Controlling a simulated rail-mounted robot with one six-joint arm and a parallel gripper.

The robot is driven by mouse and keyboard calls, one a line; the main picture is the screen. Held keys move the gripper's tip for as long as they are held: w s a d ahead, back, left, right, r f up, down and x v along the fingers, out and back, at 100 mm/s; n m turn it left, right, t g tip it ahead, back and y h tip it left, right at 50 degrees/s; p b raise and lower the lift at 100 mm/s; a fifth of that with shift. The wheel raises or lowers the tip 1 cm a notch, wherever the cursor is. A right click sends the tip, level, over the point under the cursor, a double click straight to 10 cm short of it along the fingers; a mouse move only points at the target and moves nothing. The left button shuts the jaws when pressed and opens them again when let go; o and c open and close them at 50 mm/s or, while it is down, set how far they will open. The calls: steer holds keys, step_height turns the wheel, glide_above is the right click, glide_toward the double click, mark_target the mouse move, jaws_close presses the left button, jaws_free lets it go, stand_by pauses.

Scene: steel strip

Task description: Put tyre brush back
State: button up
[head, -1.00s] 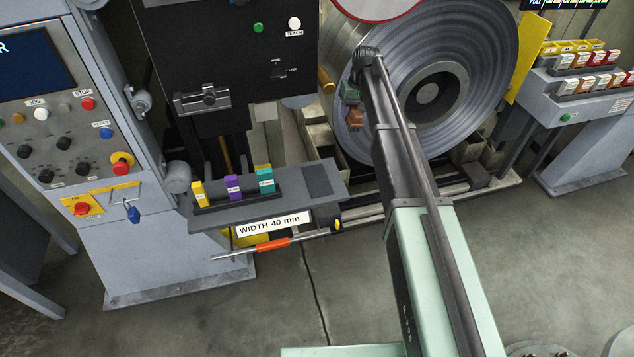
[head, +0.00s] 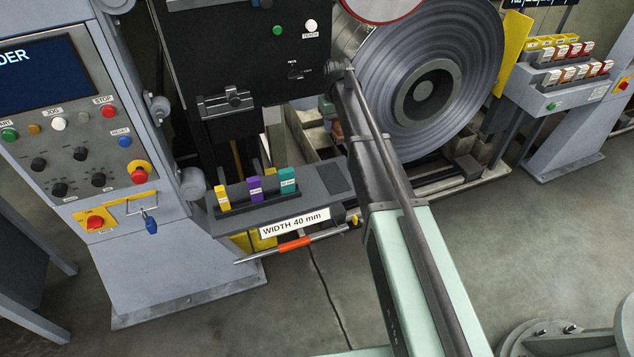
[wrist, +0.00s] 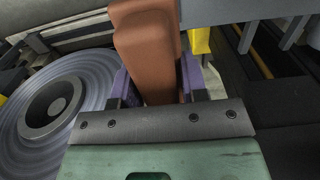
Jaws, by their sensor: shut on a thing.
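The tyre brush, a reddish-brown stepped block (wrist: 147,55), stands up between the purple fingers of my gripper (wrist: 157,82) in the wrist view. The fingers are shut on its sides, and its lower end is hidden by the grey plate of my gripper. In the head view my arm largely covers the gripper; a bit of green (head: 327,107) and a bit of the brown brush (head: 338,130) show left of the arm, in front of the steel coil's left side. I cannot tell whether the brush touches anything.
A shelf (head: 337,178) carries yellow, purple and teal blocks (head: 255,188) on a rack. An orange-sleeved rod (head: 295,243) lies below it. The black machine housing (head: 245,60) and the steel coil (head: 455,60) are close to the gripper. A yellow part (wrist: 200,38) shows beside the brush.

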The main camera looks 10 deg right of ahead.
mark_target(333, 176)
steer(key=shift+a, duration=0.25)
steer(key=shift+d+f, duration=0.15)
steer(key=shift+f, duration=0.05)
step_height(333, 176, down, 20)
steer(key=b, duration=2)
steer(key=shift+d+f+b, duration=0.1)
steer(key=shift+d+b, duration=0.05)
steer(key=shift+b, duration=0.15)
steer(key=shift+r, duration=0.3)
steer(key=shift+c, duration=0.3)
steer(key=shift+f, duration=0.2)
steer(key=o, duration=0.9)
steer(key=shift+r, duration=0.1)
